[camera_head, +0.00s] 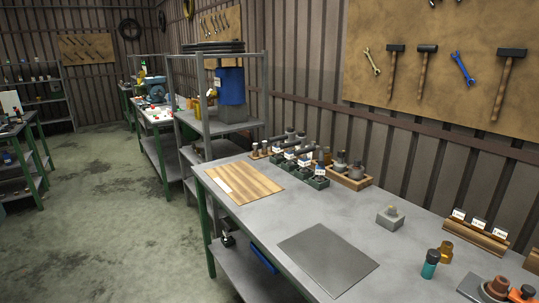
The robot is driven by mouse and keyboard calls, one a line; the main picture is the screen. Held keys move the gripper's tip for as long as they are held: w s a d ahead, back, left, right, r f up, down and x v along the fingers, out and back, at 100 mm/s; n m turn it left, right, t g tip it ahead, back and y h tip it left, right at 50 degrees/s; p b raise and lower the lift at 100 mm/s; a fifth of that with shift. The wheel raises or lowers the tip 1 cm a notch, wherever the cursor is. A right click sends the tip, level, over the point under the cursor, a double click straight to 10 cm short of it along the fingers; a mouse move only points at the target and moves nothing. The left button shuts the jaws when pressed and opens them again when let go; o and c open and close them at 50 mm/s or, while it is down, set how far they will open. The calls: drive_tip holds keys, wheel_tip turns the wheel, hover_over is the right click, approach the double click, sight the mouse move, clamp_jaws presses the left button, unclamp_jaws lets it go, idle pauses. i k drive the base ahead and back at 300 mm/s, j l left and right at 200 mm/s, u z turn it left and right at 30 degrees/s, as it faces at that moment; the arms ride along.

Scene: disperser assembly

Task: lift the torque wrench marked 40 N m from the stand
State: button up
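No torque wrench can be made out for certain, and no 40 N m marking is readable. A wooden stand (472,237) at the right back of the workbench carries dark pieces with small white labels, too small to read. I cannot tell which of these is the stand for the torque wrenches. My gripper is not in view.
The grey workbench (345,215) carries a striped wooden board (242,181), a dark flat plate (327,260), a grey block (390,218), a teal bottle (430,264) and a brass-coloured part (445,251). Tools hang on the wall board (440,90). The floor at left (110,220) is clear.

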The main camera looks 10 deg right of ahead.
sight(304, 162)
drive_tip(key=i+j+u, duration=0.1)
drive_tip(key=i+j, duration=0.3)
drive_tip(key=i+j+u, duration=0.15)
drive_tip(key=i+j, duration=0.15)
drive_tip(key=i, duration=0.2)
drive_tip(key=i+j+u, duration=0.1)
drive_tip(key=i+j, duration=0.2)
drive_tip(key=i, duration=0.15)
drive_tip(key=i+j+u, duration=0.15)
drive_tip(key=i, duration=0.35)
drive_tip(key=i+j+u, duration=0.1)
drive_tip(key=i+j, duration=0.2)
drive_tip(key=i, duration=0.15)
drive_tip(key=i+j+u, duration=0.15)
drive_tip(key=i, duration=0.35)
drive_tip(key=i+z, duration=0.45)
drive_tip(key=i+j+z, duration=0.2)
drive_tip(key=i+z, duration=0.2)
drive_tip(key=i+j+z, duration=0.25)
drive_tip(key=z, duration=0.2)
drive_tip(key=i+j+z, duration=0.4)
